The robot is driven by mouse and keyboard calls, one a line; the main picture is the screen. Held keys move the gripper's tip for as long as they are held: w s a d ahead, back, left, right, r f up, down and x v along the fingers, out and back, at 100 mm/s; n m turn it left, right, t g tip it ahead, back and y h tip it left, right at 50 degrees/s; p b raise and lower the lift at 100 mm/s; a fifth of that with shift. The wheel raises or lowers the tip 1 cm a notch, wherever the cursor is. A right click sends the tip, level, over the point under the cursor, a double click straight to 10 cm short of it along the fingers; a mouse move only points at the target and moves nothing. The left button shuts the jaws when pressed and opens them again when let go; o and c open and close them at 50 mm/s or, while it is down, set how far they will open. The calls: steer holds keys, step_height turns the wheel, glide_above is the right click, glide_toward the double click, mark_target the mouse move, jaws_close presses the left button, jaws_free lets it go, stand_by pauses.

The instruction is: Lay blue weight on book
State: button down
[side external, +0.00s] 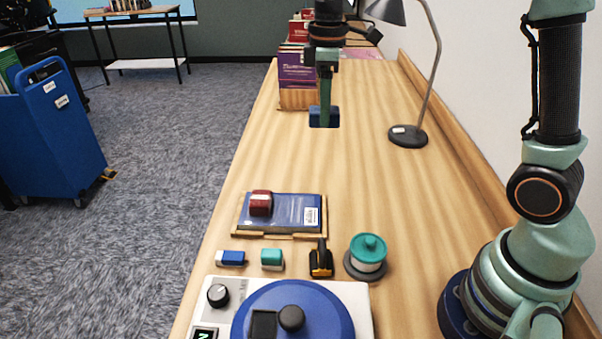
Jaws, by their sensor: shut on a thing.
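My gripper (325,102) is at the upper middle of the side external view, pointing down and shut on the blue weight (324,118). The weight is a dark blue block, held beyond the book, toward the far end of the table. I cannot tell how high it is above the wood. The blue book (290,212) lies flat in a shallow wooden frame nearer the camera, with a white label at its right. A dark red weight (261,203) rests on the book's left part.
In front of the book are a blue-and-white block (230,258), a teal block (271,259), a black-and-yellow tool (321,262) and a teal-topped spool (368,254). A blue round device (325,315) is nearest. A lamp (407,136) and book stack (298,72) stand behind. The middle table is clear.

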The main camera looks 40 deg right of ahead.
glide_above(301, 209)
step_height(301, 209, down, 19)
stand_by(0.6)
steer(key=shift+f, duration=0.1)
steer(key=shift+c, duration=1)
jaws_free()
